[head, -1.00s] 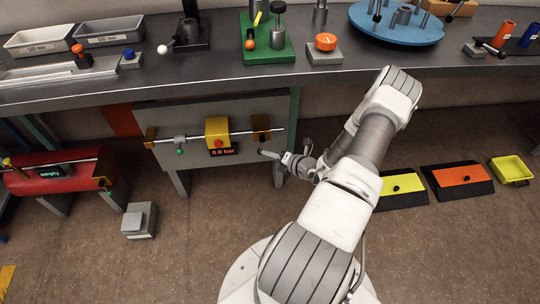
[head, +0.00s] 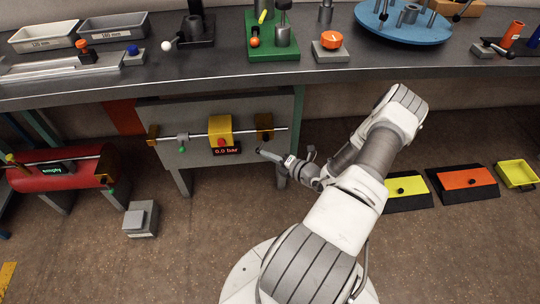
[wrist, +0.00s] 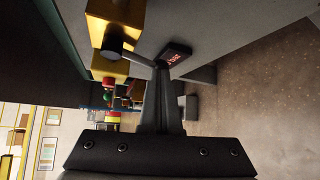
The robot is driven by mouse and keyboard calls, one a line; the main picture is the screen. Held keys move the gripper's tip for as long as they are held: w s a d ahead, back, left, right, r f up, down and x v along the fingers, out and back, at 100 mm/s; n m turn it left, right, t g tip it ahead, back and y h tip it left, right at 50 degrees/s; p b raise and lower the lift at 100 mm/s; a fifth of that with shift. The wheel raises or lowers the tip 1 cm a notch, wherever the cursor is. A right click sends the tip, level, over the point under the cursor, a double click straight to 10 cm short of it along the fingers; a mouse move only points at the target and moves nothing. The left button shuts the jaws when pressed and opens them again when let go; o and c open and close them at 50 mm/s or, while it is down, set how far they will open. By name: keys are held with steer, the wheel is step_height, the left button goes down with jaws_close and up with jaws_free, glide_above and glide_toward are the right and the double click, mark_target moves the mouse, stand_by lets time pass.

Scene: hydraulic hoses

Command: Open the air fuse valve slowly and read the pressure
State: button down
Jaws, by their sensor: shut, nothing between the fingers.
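The air unit is a yellow block (head: 219,130) with a red knob (head: 221,143) on a horizontal grey rod under the bench. Its pressure display (head: 227,151) shows 0.0 bar in red. A small grey fitting with a green knob (head: 182,150) sits on the rod to the left; I cannot tell which part is the fuse valve. My gripper (head: 260,152) is shut and empty, just below the rod's right yellow bracket (head: 264,126). In the wrist view, the shut fingers (wrist: 162,68) show near a yellow block (wrist: 112,20) and a display (wrist: 174,54), with no clear contact.
The bench edge (head: 350,73) overhangs above the unit. Yellow (head: 407,186) and orange (head: 466,178) pads and a yellow tray (head: 515,173) lie right.

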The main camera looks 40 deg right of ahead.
steer(key=shift+w+a+r+p, duration=0.15)
steer(key=shift+w+a+p, duration=0.25)
steer(key=shift+a+p, duration=0.2)
steer(key=shift+w+a, duration=0.1)
steer(key=shift+a, duration=0.1)
stand_by(0.4)
